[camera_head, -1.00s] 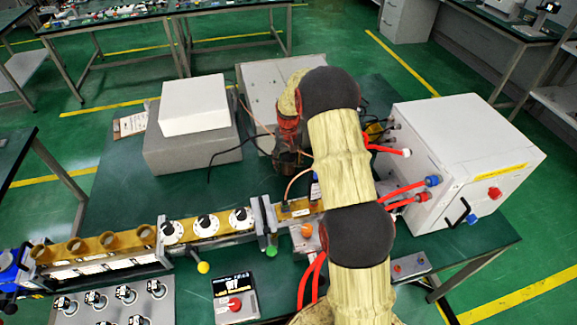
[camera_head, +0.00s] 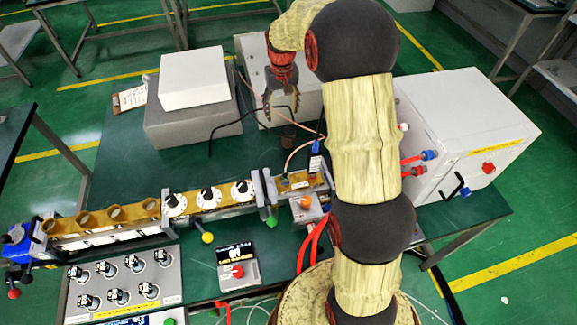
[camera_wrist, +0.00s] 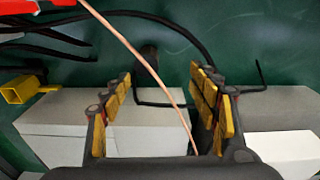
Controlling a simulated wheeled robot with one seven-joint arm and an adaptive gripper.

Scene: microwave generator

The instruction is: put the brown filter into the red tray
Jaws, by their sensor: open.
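My gripper (camera_head: 281,110) is open and points down over the middle of the table; its spread fingers with yellow pads also show in the wrist view (camera_wrist: 160,76). A small dark brown cylinder (camera_head: 288,131), possibly the brown filter, stands on the table just below the fingertips. In the wrist view a dark upright cylinder (camera_wrist: 149,56) appears beyond the fingers, nearer the left one, and nothing is gripped. A thin copper-coloured cable crosses the wrist view between the fingers. I cannot make out a red tray in any view.
A white box on a grey block (camera_head: 192,125) stands to the left. A white cabinet (camera_head: 475,135) with red plugs stands right. A rail of brown and white parts (camera_head: 208,200) runs along the front. Black and copper cables lie around the cylinder. Green table is clear at middle left.

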